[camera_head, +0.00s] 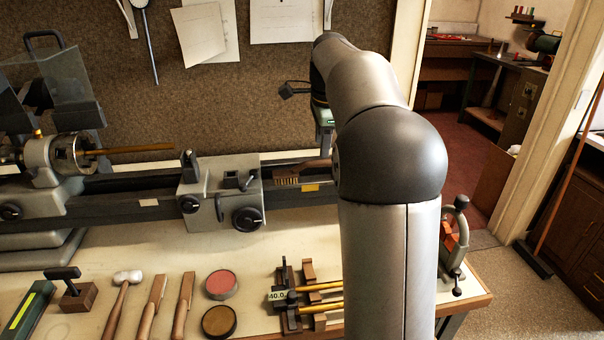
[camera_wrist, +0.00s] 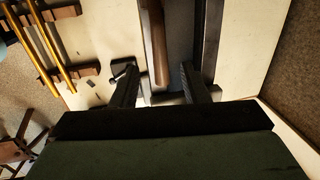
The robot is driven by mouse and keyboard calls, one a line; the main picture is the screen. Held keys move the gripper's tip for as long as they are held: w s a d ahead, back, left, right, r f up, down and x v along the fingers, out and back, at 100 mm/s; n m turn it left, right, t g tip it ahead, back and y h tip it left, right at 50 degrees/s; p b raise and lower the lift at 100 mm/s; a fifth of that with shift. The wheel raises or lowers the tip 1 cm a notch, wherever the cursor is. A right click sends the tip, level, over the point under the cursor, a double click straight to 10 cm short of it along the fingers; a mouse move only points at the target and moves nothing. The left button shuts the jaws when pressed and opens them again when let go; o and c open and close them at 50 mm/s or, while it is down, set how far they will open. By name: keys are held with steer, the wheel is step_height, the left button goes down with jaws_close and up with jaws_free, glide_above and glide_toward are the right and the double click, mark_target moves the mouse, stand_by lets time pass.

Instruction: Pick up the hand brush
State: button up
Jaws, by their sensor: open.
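The hand brush (camera_head: 287,181) lies on the lathe bed, with its bristles to the left and its wooden handle running right, partly hidden behind my arm in the head view. In the wrist view its brown handle (camera_wrist: 154,40) reaches in from the top edge, and its end lies between the fingers as seen from the wrist. My gripper (camera_wrist: 158,72) is open, with one dark finger on each side of the handle line. I see no contact, and the height gap is hard to judge. In the head view the fingertips are hidden behind my arm.
The lathe (camera_head: 110,190) spans the bench, with its carriage (camera_head: 222,195) left of the brush.

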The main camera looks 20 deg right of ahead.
mark_target(321, 160)
steer(key=f, duration=0.3)
steer(key=w+f, duration=0.1)
steer(key=f, duration=0.3)
steer(key=shift+w+d+f, duration=0.1)
steer(key=shift+w+d, duration=0.05)
steer(key=shift+w, duration=0.05)
jaws_close()
